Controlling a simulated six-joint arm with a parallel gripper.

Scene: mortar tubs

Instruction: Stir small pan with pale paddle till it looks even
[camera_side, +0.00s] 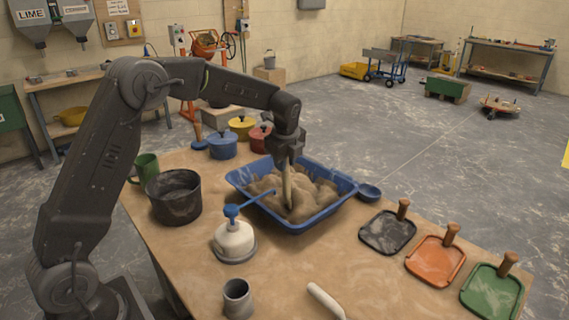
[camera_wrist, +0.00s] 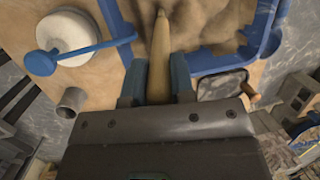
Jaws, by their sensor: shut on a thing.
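My gripper (camera_side: 287,160) is shut on the pale paddle (camera_side: 288,188), which points down into the blue pan (camera_side: 318,224). The pan is a wide tray with sloping walls, holding a lumpy, uneven heap of sandy brown mix (camera_side: 310,192). The paddle's lower end meets the mix; how deep it sits is hard to tell. In the wrist view the paddle (camera_wrist: 159,60) runs forward from between the blue fingertips of my gripper (camera_wrist: 157,78). The pan's blue rim (camera_wrist: 265,25) shows at right, with the mix (camera_wrist: 215,20) inside.
A white pot with a blue handle (camera_side: 234,242) and a black bucket (camera_side: 173,197) stand left of the pan. Lidded pots (camera_side: 222,146) are behind.

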